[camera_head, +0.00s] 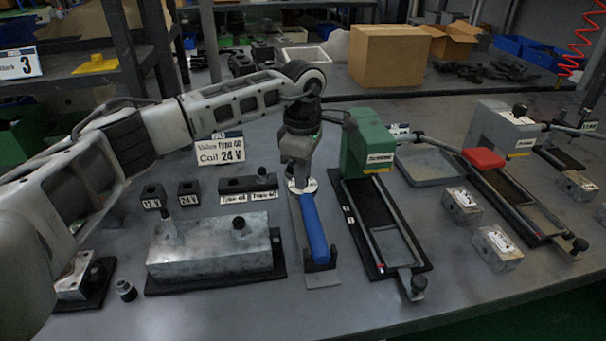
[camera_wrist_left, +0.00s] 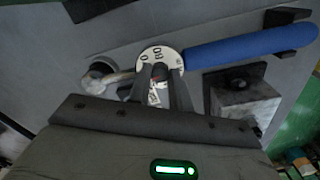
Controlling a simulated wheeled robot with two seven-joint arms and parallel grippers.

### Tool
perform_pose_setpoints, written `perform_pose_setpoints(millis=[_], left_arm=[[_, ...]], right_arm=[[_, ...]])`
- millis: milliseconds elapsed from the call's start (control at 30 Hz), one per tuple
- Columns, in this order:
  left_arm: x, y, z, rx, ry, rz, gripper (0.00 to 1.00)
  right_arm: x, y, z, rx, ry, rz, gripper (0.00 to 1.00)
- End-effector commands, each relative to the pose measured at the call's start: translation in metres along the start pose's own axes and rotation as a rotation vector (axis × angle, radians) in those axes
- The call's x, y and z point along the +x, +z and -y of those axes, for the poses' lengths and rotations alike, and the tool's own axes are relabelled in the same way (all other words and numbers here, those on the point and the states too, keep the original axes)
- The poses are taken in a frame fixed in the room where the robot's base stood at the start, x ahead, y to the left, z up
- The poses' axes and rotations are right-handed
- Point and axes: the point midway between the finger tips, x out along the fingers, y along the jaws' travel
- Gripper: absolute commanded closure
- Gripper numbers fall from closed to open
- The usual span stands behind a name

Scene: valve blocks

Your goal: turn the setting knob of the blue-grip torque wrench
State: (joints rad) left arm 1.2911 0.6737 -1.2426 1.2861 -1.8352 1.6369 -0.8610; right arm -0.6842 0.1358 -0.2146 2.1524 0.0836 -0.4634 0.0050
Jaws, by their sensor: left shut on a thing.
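The torque wrench lies in a black holder on a narrow plate, its blue grip (camera_head: 314,228) toward the front edge of the table. Its round white dial (camera_head: 303,186) is at the far end of the grip, under my left gripper (camera_head: 300,184). In the left wrist view the blue grip (camera_wrist_left: 250,47) runs to the right from the numbered white dial (camera_wrist_left: 163,54). There my left gripper (camera_wrist_left: 160,80) points at the dial, its dark fingers close together at the dial's edge, shut on the setting knob. The fingers hide most of the knob. My right gripper is not in view.
A metal valve block (camera_head: 210,248) stands left of the wrench. A green-headed fixture (camera_head: 367,148) stands close on its right. A sign (camera_head: 220,150) and small black blocks (camera_head: 189,190) are at the left. A cardboard box (camera_head: 390,57) stands behind.

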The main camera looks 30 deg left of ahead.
Motion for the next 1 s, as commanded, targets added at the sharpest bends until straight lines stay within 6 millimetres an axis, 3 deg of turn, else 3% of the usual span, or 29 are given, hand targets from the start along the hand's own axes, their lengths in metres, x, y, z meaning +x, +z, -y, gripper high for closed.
perform_pose_setpoints(millis=[400,1000], left_arm=[[-0.0008,-0.0002,-0.0004,0.234,0.003,0.005,1.0],[-0.0013,-0.0003,-0.0004,0.284,0.002,0.006,1.0]], right_arm=[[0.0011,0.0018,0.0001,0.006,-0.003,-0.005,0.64],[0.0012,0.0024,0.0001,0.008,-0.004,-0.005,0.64]])
